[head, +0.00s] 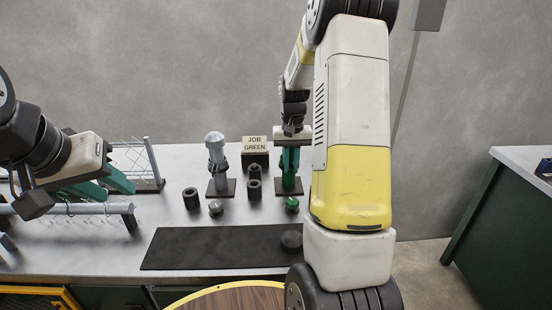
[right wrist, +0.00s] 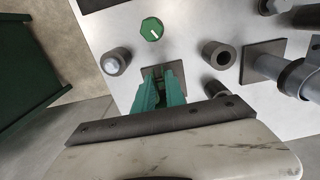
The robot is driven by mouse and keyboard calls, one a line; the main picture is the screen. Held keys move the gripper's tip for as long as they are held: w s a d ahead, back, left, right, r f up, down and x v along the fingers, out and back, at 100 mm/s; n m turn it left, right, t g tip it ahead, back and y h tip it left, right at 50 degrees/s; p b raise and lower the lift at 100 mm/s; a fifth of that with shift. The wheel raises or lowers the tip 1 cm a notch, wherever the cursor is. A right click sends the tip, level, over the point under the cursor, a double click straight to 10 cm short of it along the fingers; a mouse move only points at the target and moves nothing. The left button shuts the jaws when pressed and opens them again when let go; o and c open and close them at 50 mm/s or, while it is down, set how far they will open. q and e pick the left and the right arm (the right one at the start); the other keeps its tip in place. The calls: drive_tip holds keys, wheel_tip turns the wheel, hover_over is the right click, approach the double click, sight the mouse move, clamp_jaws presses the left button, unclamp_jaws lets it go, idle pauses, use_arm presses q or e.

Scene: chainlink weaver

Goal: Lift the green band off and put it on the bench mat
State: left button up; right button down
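My right gripper (head: 289,164) points down over the right-hand stand, whose dark square base (head: 297,190) shows below its teal fingers. In the right wrist view the two fingers (right wrist: 160,90) come down over that stand's base (right wrist: 182,64). The fingers hide most of the stand, and I cannot tell the green band apart from them. Whether they are closed on anything is unclear. My left gripper (head: 105,186) is open and empty at the left, near a grey rail. The dark bench mat (head: 215,250) lies flat along the bench's front.
A grey post (head: 216,165) stands left of the "JOB GREEN" sign (head: 254,145). Dark hollow cylinders (head: 190,198), a grey knob (head: 215,207) and a green knob (head: 292,203) stand between posts and mat. A dark disc (head: 291,240) is at the mat's right end. A wire rack (head: 130,158) stands left.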

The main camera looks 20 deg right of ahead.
sight(291, 166)
wheel_tip(291, 166, up, 13)
idle(0.9)
